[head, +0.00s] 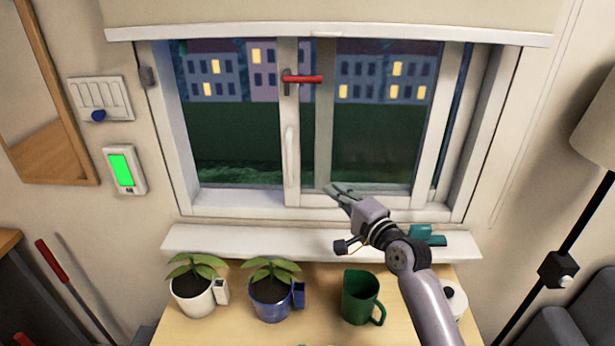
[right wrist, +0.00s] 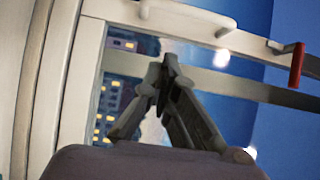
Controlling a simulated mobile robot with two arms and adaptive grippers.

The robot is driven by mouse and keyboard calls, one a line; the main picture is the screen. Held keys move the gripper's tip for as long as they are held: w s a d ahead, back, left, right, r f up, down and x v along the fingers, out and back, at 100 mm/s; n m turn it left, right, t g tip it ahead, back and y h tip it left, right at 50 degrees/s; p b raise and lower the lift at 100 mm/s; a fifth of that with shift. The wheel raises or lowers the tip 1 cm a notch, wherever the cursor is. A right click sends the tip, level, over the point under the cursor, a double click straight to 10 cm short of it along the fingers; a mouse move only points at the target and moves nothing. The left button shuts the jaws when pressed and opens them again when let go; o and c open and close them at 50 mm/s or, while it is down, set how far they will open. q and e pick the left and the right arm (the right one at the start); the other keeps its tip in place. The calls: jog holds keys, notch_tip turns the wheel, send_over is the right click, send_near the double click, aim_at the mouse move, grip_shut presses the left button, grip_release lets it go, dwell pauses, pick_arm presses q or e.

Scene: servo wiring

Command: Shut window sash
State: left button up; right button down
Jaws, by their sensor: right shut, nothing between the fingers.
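The window sash (head: 290,120) is a white-framed pane with a red lever handle (head: 302,79) on its left upright and a pale vertical pull (head: 290,153) below it. A narrow dark strip shows between the sash's right upright and the window frame (head: 492,120). The red handle (right wrist: 297,65) and the sash upright (right wrist: 190,28) also show in the right wrist view. My right gripper (head: 337,188) is shut and empty in front of the sash's lower part, right of the pull. I cannot tell whether its fingertips touch the sash. My left gripper is not in view.
A white sill (head: 220,242) runs below the window, with a teal object (head: 428,236) near its right end. The table (head: 325,325) holds two potted plants (head: 193,295) (head: 271,297) and a green mug (head: 360,297). A lamp (head: 590,200) stands at right.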

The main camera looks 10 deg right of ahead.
jog(key=w+a+p, duration=0.2)
jog(key=w+a, duration=0.3)
jog(key=w, duration=0.1)
jog(key=shift+w+a+p, duration=0.3)
jog(key=shift+a+p, duration=0.05)
jog(key=shift+f, duration=0.1)
